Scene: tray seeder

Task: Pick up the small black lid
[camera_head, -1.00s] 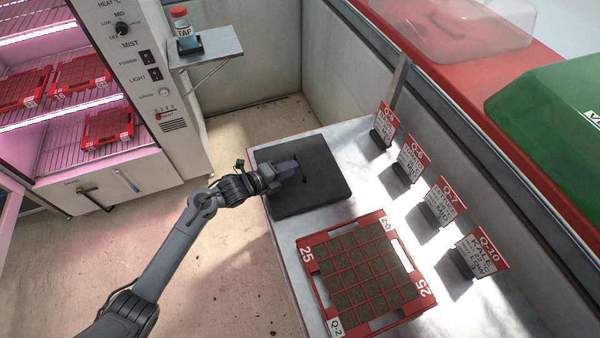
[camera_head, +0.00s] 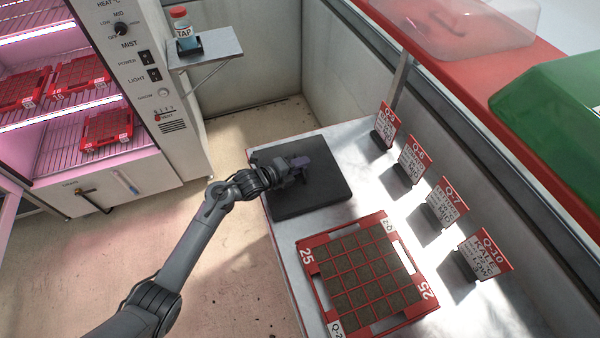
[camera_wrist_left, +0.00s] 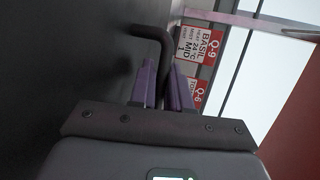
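The black lid (camera_head: 325,190) is a flat dark square lying on the metal bench. A thin bent black handle (camera_wrist_left: 150,35) rises from it in the left wrist view. My left gripper (camera_head: 300,162) is over the lid, toward its far side. In the left wrist view, the purple fingers (camera_wrist_left: 163,88) are on either side of one leg of the handle, with little gap. I cannot tell whether they touch or grip it. The lid lies flat. My right gripper is not in view.
A red seed tray (camera_head: 308,262) of soil cells sits on the bench (camera_head: 290,235) nearer than the lid. Several red-and-white label cards, including Q-7 (camera_head: 446,200), stand along the right side. A lit cabinet (camera_head: 180,130) is at left, with a shelf (camera_head: 215,47) holding a bottle.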

